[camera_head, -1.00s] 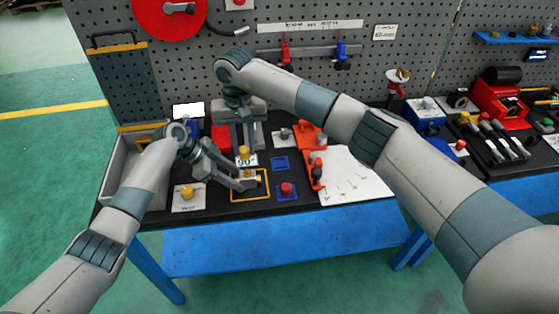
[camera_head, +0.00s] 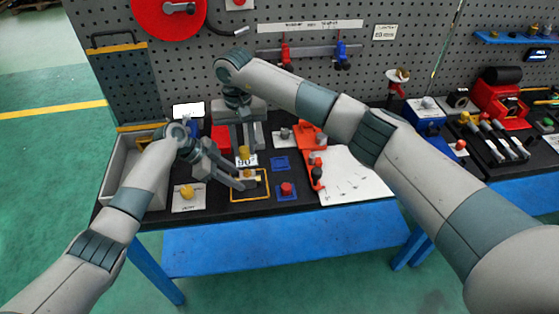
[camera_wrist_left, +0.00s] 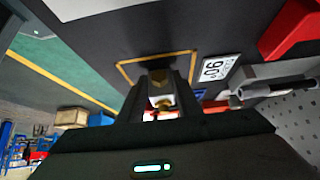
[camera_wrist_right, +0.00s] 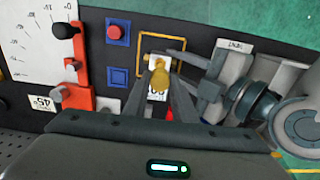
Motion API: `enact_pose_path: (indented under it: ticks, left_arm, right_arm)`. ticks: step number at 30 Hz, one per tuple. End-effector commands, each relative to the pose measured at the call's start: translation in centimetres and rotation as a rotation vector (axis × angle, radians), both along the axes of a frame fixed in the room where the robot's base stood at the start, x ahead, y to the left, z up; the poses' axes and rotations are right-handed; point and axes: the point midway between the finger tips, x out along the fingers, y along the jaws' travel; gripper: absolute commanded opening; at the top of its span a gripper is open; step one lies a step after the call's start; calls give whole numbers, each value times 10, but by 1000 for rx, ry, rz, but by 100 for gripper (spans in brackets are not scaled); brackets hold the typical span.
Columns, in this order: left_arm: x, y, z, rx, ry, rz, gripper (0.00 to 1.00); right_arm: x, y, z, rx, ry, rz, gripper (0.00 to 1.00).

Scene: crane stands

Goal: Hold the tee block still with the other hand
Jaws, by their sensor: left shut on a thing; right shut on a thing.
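A small pale block with brass parts, apparently the tee block (camera_head: 250,175), sits inside the yellow-outlined square on the black bench. My left gripper (camera_head: 247,184) is shut on it, low at the bench. In the left wrist view the block (camera_wrist_left: 162,102) shows between the fingers. My right gripper (camera_head: 244,146) points down just behind it, shut on a yellow-brass knob-like piece (camera_head: 244,153). That piece (camera_wrist_right: 159,78) also shows between the right fingers in the right wrist view. Whether the two held pieces touch is hard to tell.
A "90" card (camera_head: 247,161) lies behind the square. A red knob on a blue pad (camera_head: 286,190) is to the right, beside an orange fixture (camera_head: 314,150) and a white angle sheet (camera_head: 350,178). A yellow knob on a pale plate (camera_head: 188,193) and a grey tray (camera_head: 118,170) are left.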

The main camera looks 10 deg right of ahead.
Motion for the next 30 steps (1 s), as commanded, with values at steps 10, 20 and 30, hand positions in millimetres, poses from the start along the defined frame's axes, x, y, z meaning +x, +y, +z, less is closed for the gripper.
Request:
enact_pose_path:
  ticks: [10, 20, 30]
  left_arm:
    - [0, 0, 1, -1, -1, 0, 0]
    - [0, 0, 1, -1, -1, 0, 0]
    - [0, 0, 1, -1, -1, 0, 0]
  right_arm:
    - [0, 0, -3, 0, 0, 0, 0]
    - [0, 0, -21, 0, 1, -1, 0]
    - [0, 0, -43, -1, 1, 0, 0]
